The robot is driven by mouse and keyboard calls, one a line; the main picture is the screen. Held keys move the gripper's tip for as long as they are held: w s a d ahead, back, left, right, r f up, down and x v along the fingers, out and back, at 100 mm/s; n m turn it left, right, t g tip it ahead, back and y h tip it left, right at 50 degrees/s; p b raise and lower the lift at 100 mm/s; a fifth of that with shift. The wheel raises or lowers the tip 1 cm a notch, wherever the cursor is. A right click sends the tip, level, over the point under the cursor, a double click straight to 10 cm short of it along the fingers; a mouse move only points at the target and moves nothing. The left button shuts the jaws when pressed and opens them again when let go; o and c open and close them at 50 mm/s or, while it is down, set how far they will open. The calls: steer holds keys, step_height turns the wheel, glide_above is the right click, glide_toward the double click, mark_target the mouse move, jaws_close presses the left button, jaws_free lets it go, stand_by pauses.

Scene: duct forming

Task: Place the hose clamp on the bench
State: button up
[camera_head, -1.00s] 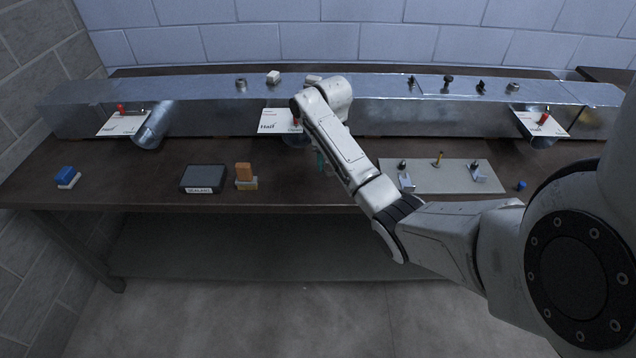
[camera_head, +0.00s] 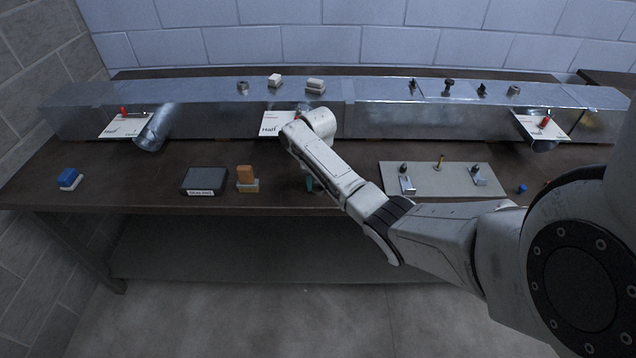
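I cannot pick out the hose clamp for certain. Small grey ring-like pieces sit on top of the duct, one at the left (camera_head: 242,87) and one at the right (camera_head: 513,90); they are too small to name. The dark brown bench (camera_head: 110,175) runs across the view below the duct. My gripper (camera_head: 309,184) is mostly hidden behind my own forearm, low over the middle of the bench. Only a small teal and dark part shows there. I cannot see its fingers clearly, or whether it holds anything.
The long metal duct (camera_head: 220,112) lines the bench's rear, with white cards and round stubs at its front. A black box (camera_head: 204,180) and an orange block (camera_head: 245,174) stand left of my gripper. A grey mat (camera_head: 440,185) with small parts lies right. Bench left of the box is mostly clear.

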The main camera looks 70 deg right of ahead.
mark_target(318, 187)
steer(key=o, duration=0.5)
step_height(318, 187, up, 12)
steer(key=w+a+f+m+t+y, duration=0.1)
steer(key=a+f+m, duration=0.4)
steer(key=a, duration=0.7)
steer(key=w+a+f+m, duration=0.1)
steer(key=a+f+m, duration=0.35)
steer(key=a, duration=0.75)
steer(key=s+a+f+m, duration=0.3)
steer(key=s+a+m, duration=0.3)
steer(key=s+a, duration=0.25)
steer(key=s+m, duration=0.2)
steer(key=s, duration=0.1)
steer(key=s+a+m, duration=0.1)
steer(key=s+m, duration=0.2)
steer(key=s, duration=0.1)
steer(key=s+a+r+m+h, duration=0.1)
steer(key=s+m, duration=0.1)
steer(key=s, duration=0.2)
steer(key=shift+a+m, duration=0.25)
steer(key=shift+m, duration=0.1)
